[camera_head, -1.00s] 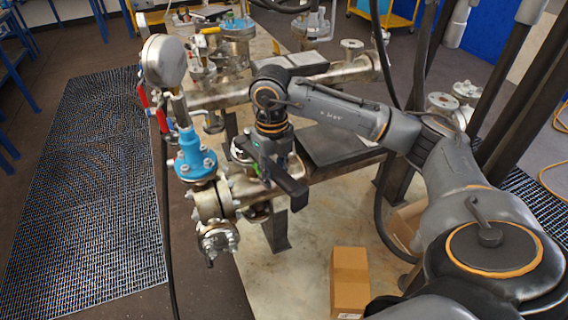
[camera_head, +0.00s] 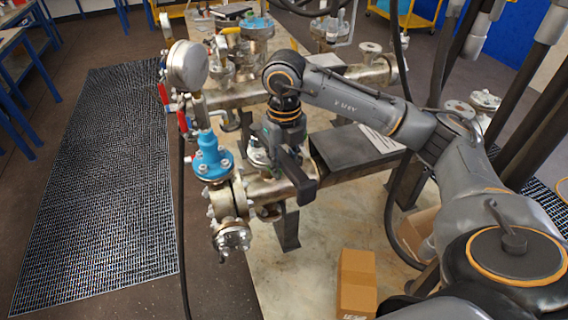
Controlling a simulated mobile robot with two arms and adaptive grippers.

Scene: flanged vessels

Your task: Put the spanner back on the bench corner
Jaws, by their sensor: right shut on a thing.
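My right gripper (camera_head: 302,186), dark with black fingers, points down over the front end of the flanged pipe (camera_head: 268,192), to the right of the blue valve body (camera_head: 212,158). It is shut, but its fingers and wrist hide what it grips, and I cannot make out the spanner's shape. A dark flat bench plate (camera_head: 340,158) with a white sheet lies just right of the gripper. I cannot tell whether the gripper touches the pipe. My left gripper is not in view.
A pressure gauge (camera_head: 187,66) and red-handled valves rise at the left of the pipework. Dark floor grating (camera_head: 100,190) lies clear on the left.

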